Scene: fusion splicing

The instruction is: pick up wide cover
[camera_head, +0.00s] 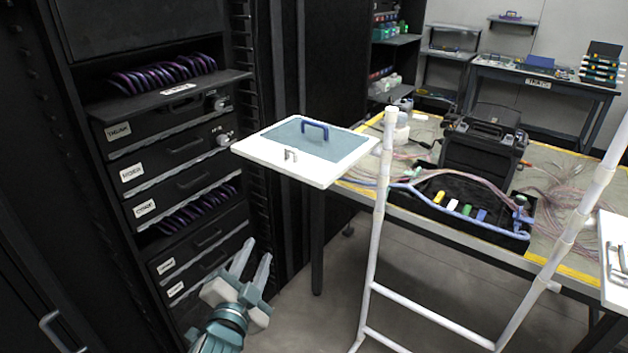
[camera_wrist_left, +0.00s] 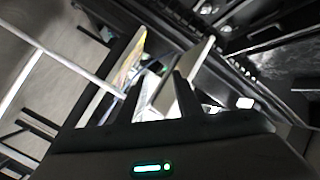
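A wide flat panel (camera_head: 305,150) with a white rim, a grey-blue top and a blue handle (camera_head: 315,126) shows in the head view, between the black rack and the table; it looks like the wide cover. A small grey handle sits near its front edge. What bears the panel cannot be told. My left gripper (camera_head: 256,252) is below and left of the panel, in front of the rack, apart from the panel. Its two fingers are spread with nothing between them. The left wrist view also shows the spread fingers (camera_wrist_left: 155,98). My right gripper is not in view.
The black rack (camera_head: 190,140) with labelled drawers stands at the left. A white tube frame (camera_head: 430,318) stands before the table (camera_head: 595,275). On the table are a black case (camera_head: 480,150) and cables. Another white piece with a handle (camera_head: 610,235) is at the right edge.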

